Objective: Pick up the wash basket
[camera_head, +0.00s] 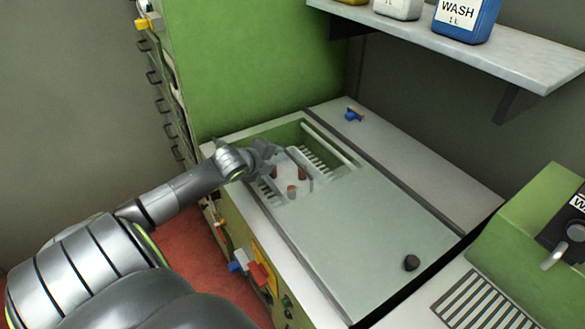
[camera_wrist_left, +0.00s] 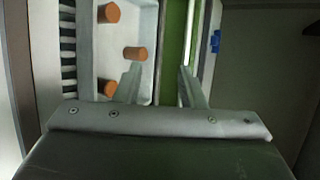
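The wash basket, a pale open tray (camera_head: 290,167), sits in the sunken green basin at the left of the counter. It holds several orange-brown corks (camera_head: 292,190). In the left wrist view the basket (camera_wrist_left: 143,22) is at upper left, with corks (camera_wrist_left: 135,53) lying in it. My left gripper (camera_head: 268,150) is at the basket's far left edge. In the wrist view its two fingers (camera_wrist_left: 159,68) are apart, one over the basket's inside, the other beyond its side wall. Nothing is visibly gripped. My right gripper is not in view.
White slatted racks (camera_head: 318,155) flank the basket. A pale cover with a dark knob (camera_head: 411,262) spans the counter to the right. A small blue item (camera_head: 354,114) lies behind the basin. A shelf (camera_head: 470,48) with bottles hangs above. A green cabinet (camera_head: 250,70) stands behind left.

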